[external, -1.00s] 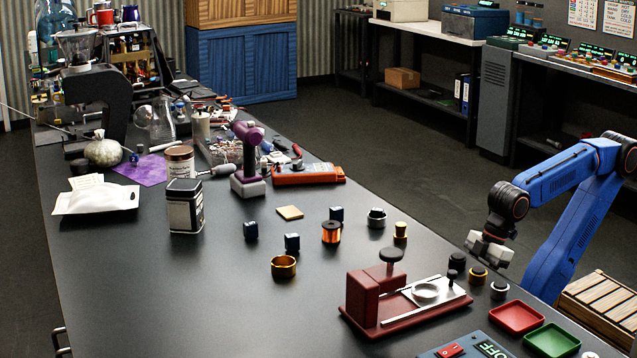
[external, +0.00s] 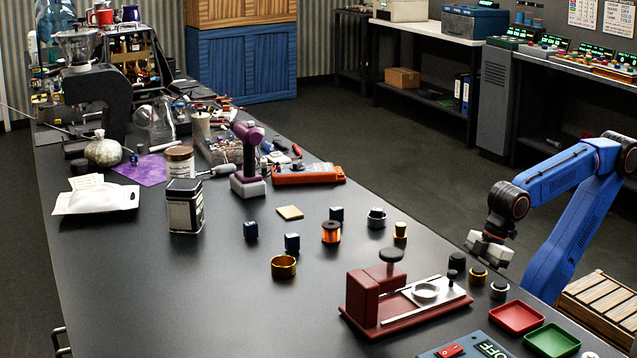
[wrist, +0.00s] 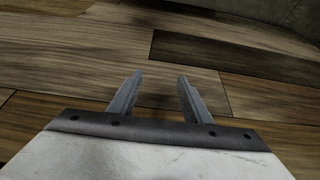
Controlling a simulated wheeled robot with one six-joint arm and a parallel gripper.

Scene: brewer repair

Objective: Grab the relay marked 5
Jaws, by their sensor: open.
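Three small dark blue cubes that look like relays stand on the black table in the external view. One relay (external: 250,231) is at the left, one (external: 292,243) is nearer the front, and one (external: 336,214) is at the back right. Their markings are too small to read, so I cannot tell which is marked 5. My gripper (external: 488,248) is at the table's right edge, well to the right of the cubes. In the wrist view my gripper (wrist: 155,95) has its two fingers apart with nothing between them, above a wood-plank surface.
A copper coil (external: 331,232), brass ring (external: 283,266) and metal ring (external: 376,218) stand around the cubes. A red press fixture (external: 370,305) lies between them and my gripper. Red (external: 517,317) and green (external: 551,340) trays are at the front right. The left front table is clear.

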